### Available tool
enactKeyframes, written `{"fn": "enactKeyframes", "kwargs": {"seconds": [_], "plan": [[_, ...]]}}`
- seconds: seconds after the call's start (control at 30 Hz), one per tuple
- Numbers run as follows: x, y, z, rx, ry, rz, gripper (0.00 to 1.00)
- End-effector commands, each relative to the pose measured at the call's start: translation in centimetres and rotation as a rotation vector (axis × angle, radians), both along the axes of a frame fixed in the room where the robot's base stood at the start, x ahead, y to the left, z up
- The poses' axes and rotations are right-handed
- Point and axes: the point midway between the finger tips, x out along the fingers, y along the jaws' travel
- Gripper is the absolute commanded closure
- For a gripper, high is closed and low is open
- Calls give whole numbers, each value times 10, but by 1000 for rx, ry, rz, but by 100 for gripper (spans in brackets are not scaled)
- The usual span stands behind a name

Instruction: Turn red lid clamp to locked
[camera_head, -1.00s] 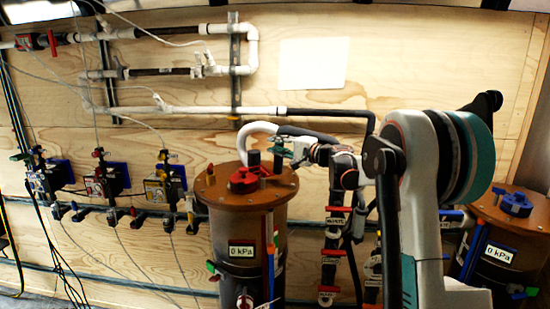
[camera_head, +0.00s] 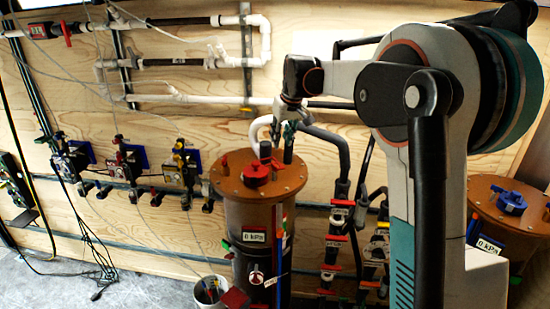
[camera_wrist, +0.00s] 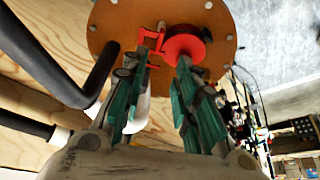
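A red clamp-like fitting (camera_head: 256,174) sits on the brown round lid (camera_head: 232,184) of the dark cylinder with a "0 kPa" label. In the wrist view its round red body (camera_wrist: 190,42) and a red bracket-like piece (camera_wrist: 148,42) show on the lid (camera_wrist: 105,22). I cannot tell its locked or unlocked position. My gripper (camera_head: 283,155) hangs over the back of the lid with its green fingers pointing down. In the wrist view my gripper (camera_wrist: 162,62) is open and empty. Its fingertips appear near the red fitting; contact cannot be told.
Black and white hoses (camera_head: 335,147) rise behind the lid, and a thick black hose (camera_wrist: 85,85) runs close to my gripper. Red-handled valves (camera_head: 337,225) stand right of the cylinder. A second lidded cylinder with a blue fitting (camera_head: 510,202) is at far right. A bucket (camera_head: 207,290) stands front left.

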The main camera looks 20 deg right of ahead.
Motion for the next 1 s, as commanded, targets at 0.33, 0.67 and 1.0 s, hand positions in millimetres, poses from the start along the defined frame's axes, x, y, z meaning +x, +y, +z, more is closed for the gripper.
{"fn": "enactKeyframes", "kwargs": {"seconds": [0.33,0.67,1.0], "plan": [[21,1,-53,0,-1,-1,72],[44,3,-106,2,-1,-2,72],[52,3,-126,2,-1,-1,72]]}}
